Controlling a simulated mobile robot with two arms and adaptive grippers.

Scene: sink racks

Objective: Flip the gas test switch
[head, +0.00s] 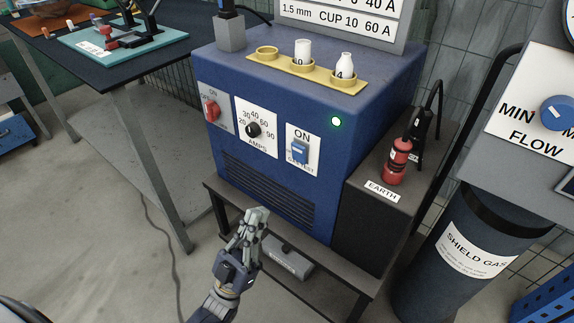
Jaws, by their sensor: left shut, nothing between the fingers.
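The gas test switch (299,152) is a blue rocker on a white plate at the right of the blue machine's (232,165) front face. The plate reads ON above the switch, and its lower label is partly legible. My left gripper (259,212) is shut and empty. In the picture it is below and left of the switch, over the vent slats' lower edge and apart from the switch. My right gripper is not in view.
A red switch (211,110) and black amps dial (253,130) sit left of the gas switch. A green light (336,121) glows above. A red earth connector (398,160) and shield gas cylinder (455,255) stand right. A workbench (110,70) is at left.

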